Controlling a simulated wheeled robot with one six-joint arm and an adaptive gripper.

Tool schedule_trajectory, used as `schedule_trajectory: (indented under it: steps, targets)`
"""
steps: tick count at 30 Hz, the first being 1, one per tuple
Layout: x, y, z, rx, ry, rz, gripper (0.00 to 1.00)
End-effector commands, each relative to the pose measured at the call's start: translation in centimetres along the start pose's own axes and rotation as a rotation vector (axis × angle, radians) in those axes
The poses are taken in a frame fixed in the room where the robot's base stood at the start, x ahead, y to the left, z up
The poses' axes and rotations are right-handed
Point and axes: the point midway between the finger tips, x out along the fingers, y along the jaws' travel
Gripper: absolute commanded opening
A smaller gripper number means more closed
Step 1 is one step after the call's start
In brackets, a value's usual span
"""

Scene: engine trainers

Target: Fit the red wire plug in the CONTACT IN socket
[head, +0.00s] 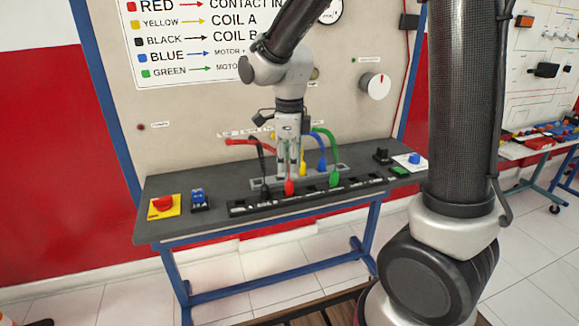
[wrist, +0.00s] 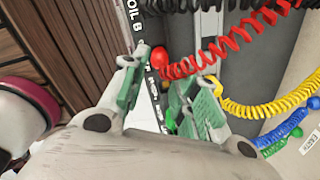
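The red wire plug (head: 289,187) stands upright at the grey rack on the bench, its coiled red wire (head: 240,142) rising to the left. In the wrist view the red plug (wrist: 160,60) shows as a round red end just beyond and between my fingertips. My gripper (head: 289,172) points down over the rack, close behind the plug. Its green-padded fingers (wrist: 172,70) stand apart with a gap between them. I cannot tell whether they touch the plug. The black socket strip (head: 245,207) runs along the bench front; a label reads COIL B in the wrist view. I cannot pick out CONTACT IN on it.
Yellow, blue (head: 321,163) and green (head: 334,179) plugs with coiled wires crowd the right side of my gripper. A black wire (head: 258,150) hangs at its left. A red emergency knob (head: 163,203) and a blue switch (head: 198,198) sit at the bench's left.

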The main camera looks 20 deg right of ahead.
Motion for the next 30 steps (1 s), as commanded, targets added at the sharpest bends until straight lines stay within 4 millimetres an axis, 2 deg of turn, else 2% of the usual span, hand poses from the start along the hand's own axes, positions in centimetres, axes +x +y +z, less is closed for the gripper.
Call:
schedule_trajectory:
  steps: [4, 10, 14, 15, 25, 30]
  targets:
    - [-1.1, 0.0, 0.0, 0.0, 0.0, 0.0, 0.3]
    - [-1.1, 0.0, 0.0, 0.0, 0.001, 0.001, 0.3]
    - [-1.1, 0.0, 0.0, 0.0, 0.001, 0.001, 0.54]
    - [-1.1, 0.0, 0.0, 0.0, 0.001, 0.001, 0.55]
    - [-1.4, 0.0, 0.0, 0.0, -0.001, -0.001, 0.55]
    - [-3.7, -0.1, 0.1, 0.0, -0.003, -0.003, 0.55]
